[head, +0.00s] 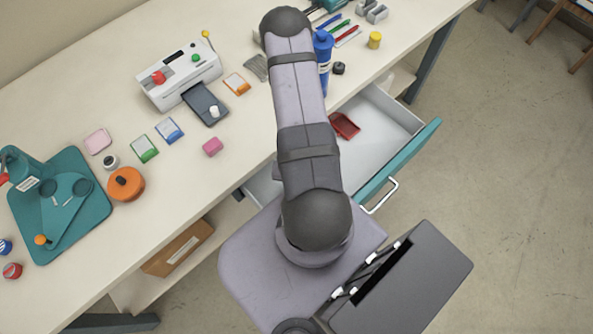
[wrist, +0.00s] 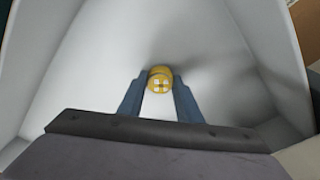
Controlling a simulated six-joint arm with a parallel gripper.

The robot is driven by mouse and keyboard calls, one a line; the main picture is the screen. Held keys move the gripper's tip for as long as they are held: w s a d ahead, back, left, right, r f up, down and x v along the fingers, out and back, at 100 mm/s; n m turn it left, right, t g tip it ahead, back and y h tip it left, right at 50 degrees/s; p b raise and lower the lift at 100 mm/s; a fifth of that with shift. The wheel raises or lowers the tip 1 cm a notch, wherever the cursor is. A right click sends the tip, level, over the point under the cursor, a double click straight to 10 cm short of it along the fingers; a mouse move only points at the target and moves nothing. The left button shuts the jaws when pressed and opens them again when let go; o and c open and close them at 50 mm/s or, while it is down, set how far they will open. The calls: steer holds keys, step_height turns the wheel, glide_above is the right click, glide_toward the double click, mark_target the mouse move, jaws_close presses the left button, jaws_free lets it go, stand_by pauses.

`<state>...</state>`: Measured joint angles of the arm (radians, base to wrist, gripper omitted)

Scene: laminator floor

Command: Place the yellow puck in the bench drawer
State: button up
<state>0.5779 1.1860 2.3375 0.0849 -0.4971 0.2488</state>
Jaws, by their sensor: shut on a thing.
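The yellow puck (wrist: 160,72) is round with a pale cross-like mark on its face. In the wrist view my gripper (wrist: 160,83) is shut on it, with a blue-grey finger on each side. White drawer walls (wrist: 262,45) rise on both sides, with the drawer's white floor beyond the puck; I cannot tell whether the puck touches it. In the head view the bench drawer (head: 378,145) is pulled open, with a teal front and a metal handle. My arm crosses over it and hides the gripper and held puck there.
A red block-like thing (head: 344,125) lies in the drawer. On the bench (head: 215,180) are a white laminator (head: 180,75), a blue bottle (head: 322,48), a yellow cylinder (head: 374,40), a pink block (head: 213,147) and an orange round thing (head: 126,185). The drawer's right part has bare floor.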

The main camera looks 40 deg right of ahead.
steer(key=shift+f, duration=0.2)
steer(key=shift+f, duration=0.2)
steer(key=o, duration=1.1)
steer(key=shift+r, duration=0.1)
steer(key=shift+s+a+r+p, duration=0.2)
steer(key=shift+r+p, duration=0.45)
steer(key=shift+r, duration=1.4)
steer(key=shift+s+a+r+p, duration=0.15)
steer(key=shift+r+p, duration=0.5)
steer(key=shift+r, duration=1.35)
steer(key=shift+s+a+r+p, duration=0.2)
steer(key=shift+r+p, duration=0.45)
steer(key=shift+r, duration=1.4)
steer(key=shift+w, duration=0.1)
